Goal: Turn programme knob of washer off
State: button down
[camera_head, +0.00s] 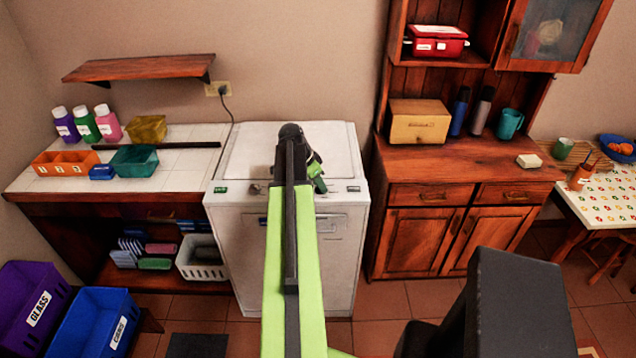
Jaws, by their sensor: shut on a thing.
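The white washer (239,245) stands against the wall in the middle of the view, with its control panel along the top front edge. My gripper (320,185) is at the right part of this panel, tilted down to the front. It is shut on a small part there, which I take to be the programme knob. The fingers hide that part, so its pointer and setting cannot be read. A small dark knob (255,188) shows on the panel to the left of my arm. My green arm covers the middle of the washer's front.
A tiled counter (190,160) with bottles and boxes adjoins the washer on the left. A wooden cabinet (410,230) stands close on its right. Purple (22,285) and blue (85,305) bins sit on the floor at left. Floor shows in front of the cabinet.

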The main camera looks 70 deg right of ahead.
jog(key=n, duration=0.2)
jog(key=n+t, duration=0.1)
jog(key=n, duration=0.1)
jog(key=n+t+h, duration=0.1)
jog(key=n, duration=0.1)
jog(key=shift+s, duration=0.25)
jog(key=n+t, duration=0.2)
jog(key=n, duration=0.3)
jog(key=shift+n, duration=0.4)
jog(key=shift+t, duration=0.3)
jog(key=c, duration=1)
grip_release()
jog(key=shift+r, duration=0.1)
jog(key=p+v, duration=1)
jog(key=v, duration=0.1)
jog(key=p+v, duration=0.6)
jog(key=shift+d+r, duration=0.2)
jog(key=shift+r, duration=0.05)
